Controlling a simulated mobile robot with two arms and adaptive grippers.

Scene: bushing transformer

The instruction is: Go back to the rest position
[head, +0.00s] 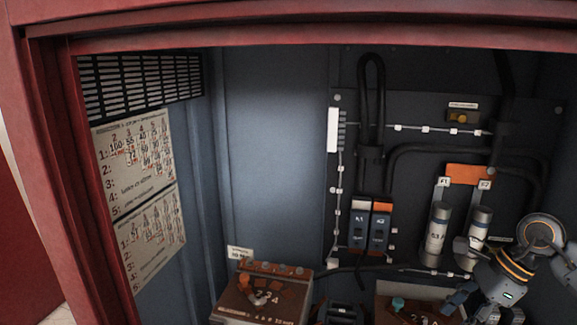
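My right arm comes in at the lower right of the head view. My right gripper (482,309) points down and to the left in front of the cabinet's lower right part. Its fingers are partly cut off by the bottom edge, so I cannot tell whether they are open or hold anything. My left gripper is not in view.
The open red cabinet frame (300,43) surrounds the view. Inside are two fuse cylinders (437,235), two breakers (360,228), cables (372,100) and a terminal box (262,292) at the bottom. Handwritten charts (135,160) hang on the left wall. The upper middle is clear.

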